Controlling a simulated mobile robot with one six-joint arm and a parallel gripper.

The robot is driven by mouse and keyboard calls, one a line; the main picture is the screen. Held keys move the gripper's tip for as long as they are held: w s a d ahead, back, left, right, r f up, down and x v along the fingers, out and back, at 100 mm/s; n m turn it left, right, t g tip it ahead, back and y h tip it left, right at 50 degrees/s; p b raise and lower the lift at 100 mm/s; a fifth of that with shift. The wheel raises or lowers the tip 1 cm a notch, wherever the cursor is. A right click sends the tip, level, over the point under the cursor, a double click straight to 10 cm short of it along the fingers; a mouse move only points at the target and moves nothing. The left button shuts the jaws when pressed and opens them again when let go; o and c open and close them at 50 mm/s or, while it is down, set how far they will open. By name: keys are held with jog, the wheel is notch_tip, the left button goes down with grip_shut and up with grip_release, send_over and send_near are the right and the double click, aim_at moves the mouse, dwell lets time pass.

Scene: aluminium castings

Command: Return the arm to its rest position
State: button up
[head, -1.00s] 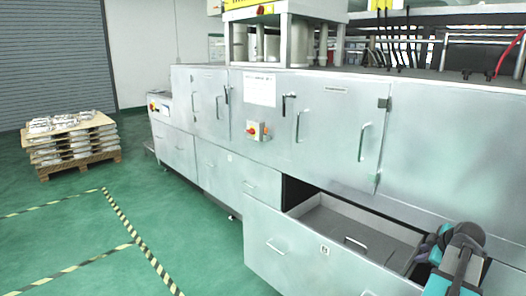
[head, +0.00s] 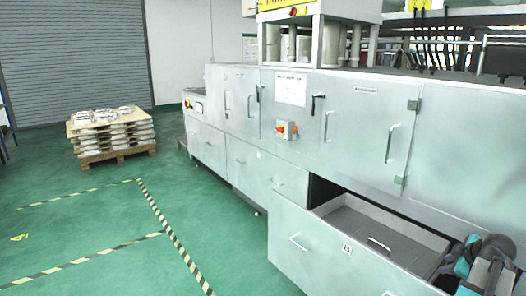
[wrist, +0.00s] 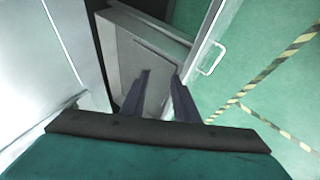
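My arm shows at the lower right corner of the head view, folded beside the open drawer (head: 330,262); I cannot make out the fingers there. In the wrist view my gripper (wrist: 160,76) has its two dark fingers apart with nothing between them. Beyond the fingers lies the open drawer's grey inside, with its front panel and handle (wrist: 213,58) to the right. I see no contact between the fingers and the drawer.
The long metal cabinet (head: 365,125) runs along the right side. A pallet stack of castings (head: 110,133) stands at the left by the grey shutter (head: 75,50). The green floor (head: 100,220) with striped tape (head: 168,232) is clear at left and front.

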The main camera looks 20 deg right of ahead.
jog(key=w+a+f+n+y, duration=0.2)
jog(key=w+a+f, duration=0.5)
jog(key=w+a, duration=0.25)
jog(key=w+a+f+n+g+y, duration=0.1)
jog(key=w+a+f, duration=0.2)
jog(key=a+f, duration=0.55)
jog(key=w+a+f+n+g+y, duration=0.1)
jog(key=w+a+f+n+y, duration=0.3)
jog(key=a, duration=0.7)
jog(key=w+a+f+m+g+h, duration=0.1)
jog(key=w+a+f+g, duration=0.1)
jog(key=a+f, duration=0.7)
jog(key=s+a+f+g, duration=0.2)
jog(key=s+a+f, duration=0.4)
jog(key=a, duration=0.5)
jog(key=s+a+f+g, duration=0.2)
jog(key=s+a+f, duration=0.35)
jog(key=a, duration=0.45)
jog(key=s+a+f+m+g+h, duration=0.1)
jog(key=s+f+m+g, duration=0.1)
jog(key=s+m, duration=0.3)
jog(key=s+a+f+m+g+h, duration=0.1)
jog(key=s+f+m, duration=0.3)
jog(key=s, duration=0.8)
jog(key=shift+a+f+m+g+p, duration=0.35)
jog(key=shift+a+m+g, duration=0.3)
jog(key=shift+m, duration=0.55)
